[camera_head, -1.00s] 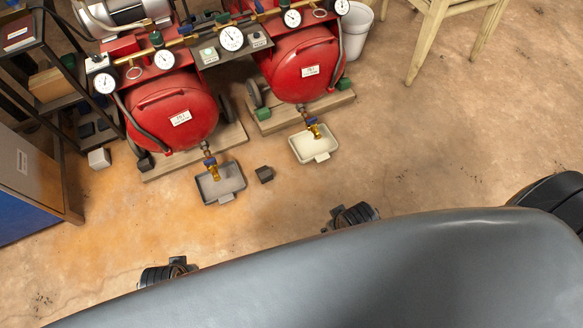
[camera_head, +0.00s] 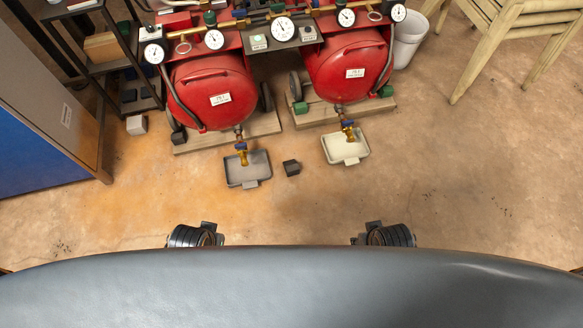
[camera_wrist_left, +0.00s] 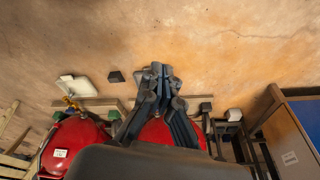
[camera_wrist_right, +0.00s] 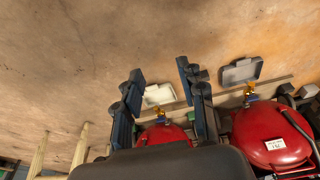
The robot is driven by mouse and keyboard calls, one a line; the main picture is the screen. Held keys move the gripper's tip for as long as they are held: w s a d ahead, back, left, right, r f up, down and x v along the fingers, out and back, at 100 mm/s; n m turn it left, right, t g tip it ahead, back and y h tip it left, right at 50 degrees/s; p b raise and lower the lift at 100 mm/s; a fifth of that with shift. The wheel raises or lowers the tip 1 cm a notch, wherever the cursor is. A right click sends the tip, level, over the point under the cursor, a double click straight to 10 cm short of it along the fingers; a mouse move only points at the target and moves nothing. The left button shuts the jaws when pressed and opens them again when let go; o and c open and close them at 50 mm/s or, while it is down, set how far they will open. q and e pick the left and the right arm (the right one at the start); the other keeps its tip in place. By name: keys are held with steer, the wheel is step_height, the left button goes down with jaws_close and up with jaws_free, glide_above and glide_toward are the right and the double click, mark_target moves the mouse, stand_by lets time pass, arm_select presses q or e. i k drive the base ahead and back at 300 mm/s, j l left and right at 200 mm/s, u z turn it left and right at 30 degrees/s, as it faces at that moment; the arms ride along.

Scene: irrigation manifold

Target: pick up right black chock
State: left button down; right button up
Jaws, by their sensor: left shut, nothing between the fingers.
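A small black chock (camera_head: 292,168) lies loose on the floor between the grey tray and the cream tray. It also shows in the left wrist view (camera_wrist_left: 116,76), left of the fingers. A second black chock (camera_head: 178,136) sits at the left red tank's left wheel. My left gripper (camera_wrist_left: 158,72) is shut and empty. My right gripper (camera_wrist_right: 161,72) has its fingers apart, with nothing between them. In the head view only parts of my wrists show, well short of the chocks. In the right wrist view I cannot make out the loose chock clearly.
Two red tanks (camera_head: 212,95) (camera_head: 347,75) stand on wooden boards behind the grey tray (camera_head: 235,182) and cream tray (camera_head: 335,158). Green chocks (camera_head: 300,108) sit by the right tank. A white block (camera_head: 136,124) and cabinet (camera_head: 50,110) are left. The near floor is clear.

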mark_target(292, 168)
steer(key=i+j+z, duration=0.15)
steer(key=j, duration=0.15)
steer(key=i+j+z, duration=0.15)
steer(key=j, duration=0.2)
steer(key=i+j+z, duration=0.1)
steer(key=j, duration=0.25)
steer(key=i+j+z, duration=0.15)
steer(key=j, duration=0.2)
